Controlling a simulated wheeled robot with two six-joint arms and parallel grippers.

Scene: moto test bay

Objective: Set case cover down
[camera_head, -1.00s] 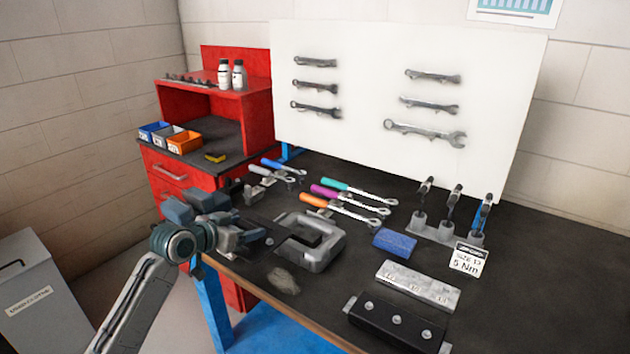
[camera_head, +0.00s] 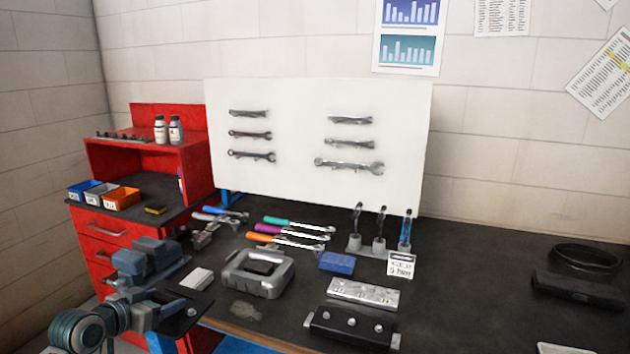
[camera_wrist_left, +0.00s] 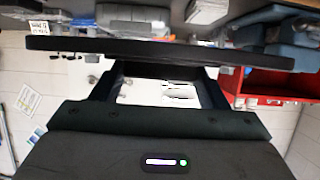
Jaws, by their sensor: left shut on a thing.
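My left gripper (camera_head: 150,298) is at the bench's front left corner, shut on the case cover (camera_head: 184,318), a thin black plate. The cover looks held in the air by the bench's front edge. In the left wrist view the cover (camera_wrist_left: 160,50) shows edge-on as a long dark bar across my left fingers (camera_wrist_left: 152,92). The grey case (camera_head: 238,272) lies on the bench to the right of the cover, apart from it. Its middle is a dark hollow. My right gripper is not in view.
A blue-grey vise (camera_head: 148,258) and a small light block (camera_head: 197,279) are close to my left gripper. Ratchets (camera_head: 290,237), a blue block (camera_head: 337,263), a metal tray (camera_head: 363,293) and a black block (camera_head: 350,328) lie further right. Dark bench top (camera_head: 465,290) is clear beyond them.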

